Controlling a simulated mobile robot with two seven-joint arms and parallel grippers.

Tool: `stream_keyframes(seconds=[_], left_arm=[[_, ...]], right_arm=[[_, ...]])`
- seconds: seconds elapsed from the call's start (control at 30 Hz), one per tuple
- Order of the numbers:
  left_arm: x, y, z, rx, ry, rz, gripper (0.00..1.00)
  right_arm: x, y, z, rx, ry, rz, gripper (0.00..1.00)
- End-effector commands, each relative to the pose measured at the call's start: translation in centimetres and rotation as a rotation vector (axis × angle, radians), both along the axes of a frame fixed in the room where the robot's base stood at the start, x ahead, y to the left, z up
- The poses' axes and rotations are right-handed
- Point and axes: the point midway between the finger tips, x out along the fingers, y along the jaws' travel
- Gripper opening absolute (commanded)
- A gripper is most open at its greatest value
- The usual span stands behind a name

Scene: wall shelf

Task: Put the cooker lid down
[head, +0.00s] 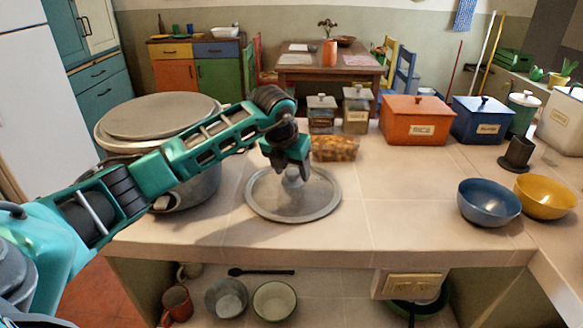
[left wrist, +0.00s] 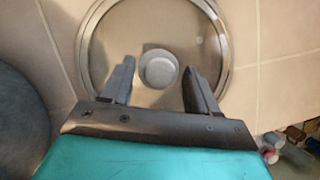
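The cooker lid (head: 262,203), a round see-through disc with a metal rim and a pale knob (left wrist: 158,69), appears to lie flat on the tiled counter, right of the big pot. It also shows in the left wrist view (left wrist: 108,40). My left gripper (head: 291,178) points down over the lid's middle. In the left wrist view its two fingers (left wrist: 160,82) are apart, with the knob between them and a gap on each side. My right gripper is in neither view.
A large grey pot (head: 195,186) with a flat round top (head: 160,115) stands close on the left, under my arm. A container of orange food (head: 335,149) sits just behind the lid. Blue (head: 489,203) and yellow (head: 545,197) bowls stand right. The counter (head: 400,200) between is clear.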

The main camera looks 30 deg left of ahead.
Motion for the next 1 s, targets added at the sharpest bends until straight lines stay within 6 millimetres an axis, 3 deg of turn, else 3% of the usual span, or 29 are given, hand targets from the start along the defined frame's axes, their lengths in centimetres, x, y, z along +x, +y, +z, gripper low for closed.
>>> stream_keyframes(seconds=[0.37,0.8,1.0], left_arm=[[-0.2,0.0,0.9,0.000,-0.002,0.000,0.62],[-3.5,-0.5,9.0,0.002,-0.004,-0.001,0.62],[-4.4,-0.7,11.0,0.000,-0.002,0.000,0.62]], right_arm=[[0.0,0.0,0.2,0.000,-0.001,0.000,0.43],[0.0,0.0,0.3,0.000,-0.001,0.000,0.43],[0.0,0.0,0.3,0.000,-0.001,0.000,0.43]])
